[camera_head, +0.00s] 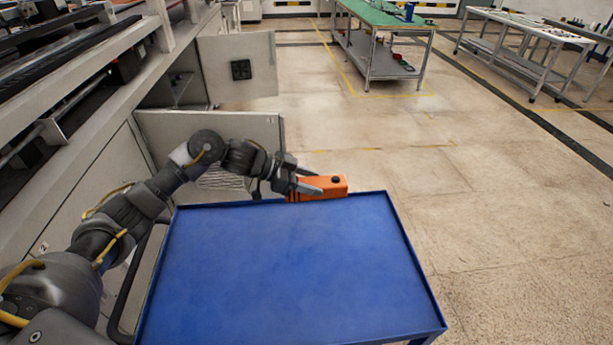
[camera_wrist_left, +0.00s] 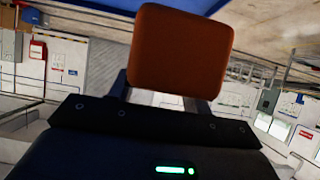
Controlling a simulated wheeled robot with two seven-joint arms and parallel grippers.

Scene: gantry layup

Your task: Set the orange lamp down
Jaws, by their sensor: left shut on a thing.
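The orange lamp (camera_head: 330,185) is a boxy orange body with a dark round spot on its top face. It is at the far edge of the blue cart top (camera_head: 290,260) in the head view; I cannot tell whether it touches the cart. My left gripper (camera_head: 312,184) reaches in from the left and is shut on the lamp. In the left wrist view the lamp (camera_wrist_left: 180,52) fills the upper middle, between the fingers (camera_wrist_left: 170,98). The lamp's underside is hidden in the head view. My right gripper is not in view.
The blue cart top is bare, with a raised rim. A grey machine with open cabinet doors (camera_head: 238,66) stands along the left. A green-topped table (camera_head: 385,14) and a white table (camera_head: 530,28) stand at the back. The floor at right is clear.

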